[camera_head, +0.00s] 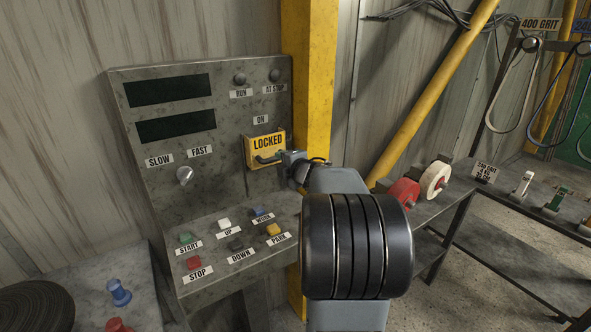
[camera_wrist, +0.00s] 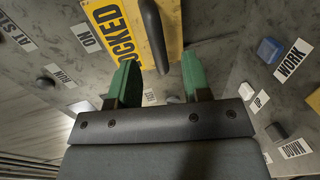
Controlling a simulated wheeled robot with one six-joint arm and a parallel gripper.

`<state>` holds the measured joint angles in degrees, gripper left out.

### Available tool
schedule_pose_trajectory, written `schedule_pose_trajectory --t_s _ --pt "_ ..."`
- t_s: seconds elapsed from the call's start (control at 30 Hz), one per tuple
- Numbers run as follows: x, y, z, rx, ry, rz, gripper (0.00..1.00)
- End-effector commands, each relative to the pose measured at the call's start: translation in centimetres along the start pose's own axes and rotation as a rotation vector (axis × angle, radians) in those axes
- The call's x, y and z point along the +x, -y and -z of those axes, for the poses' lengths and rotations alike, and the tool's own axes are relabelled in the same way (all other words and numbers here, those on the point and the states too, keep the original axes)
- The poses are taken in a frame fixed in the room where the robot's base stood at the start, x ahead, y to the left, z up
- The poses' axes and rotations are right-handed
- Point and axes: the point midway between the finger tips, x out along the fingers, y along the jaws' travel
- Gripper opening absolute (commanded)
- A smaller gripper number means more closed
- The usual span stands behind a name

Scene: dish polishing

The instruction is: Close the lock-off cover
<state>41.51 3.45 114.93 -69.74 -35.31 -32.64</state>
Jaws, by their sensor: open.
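The yellow lock-off cover (camera_head: 266,143), marked LOCKED, is on the grey control panel below the ON label, its marked face outward. A dark bar handle (camera_head: 266,159) sticks out low on it. In the wrist view the cover (camera_wrist: 168,18) fills the top middle and the handle (camera_wrist: 154,35) points down toward the gap between my fingers. My gripper (camera_wrist: 160,68) is open, with a green pad on each finger. In the head view my gripper (camera_head: 286,158) is at the cover's lower right, partly hidden by my arm. Contact with the handle cannot be told.
Push buttons such as the blue WORK button (camera_head: 257,212) lie on the sloped panel below. A selector knob (camera_head: 185,175) is to the left. A yellow post (camera_head: 310,80) stands close on the right. A bench with red and white wheels (camera_head: 436,178) is beyond it.

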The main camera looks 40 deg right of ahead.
Motion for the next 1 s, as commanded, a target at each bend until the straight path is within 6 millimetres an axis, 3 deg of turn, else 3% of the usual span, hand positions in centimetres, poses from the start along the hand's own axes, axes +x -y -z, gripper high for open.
schedule_pose_trajectory --t_s 0.2,0.4,0.6,1.0 --pt "-4.4 -0.1 -0.1 -0.001 0.003 -0.002 0.44" --pt "-7.0 -0.1 -0.1 0.000 0.002 -0.001 0.44" --pt "-8.1 0.0 0.0 0.001 -0.001 0.000 0.44" --pt "-8.3 0.0 0.0 0.001 -0.001 0.000 0.44"
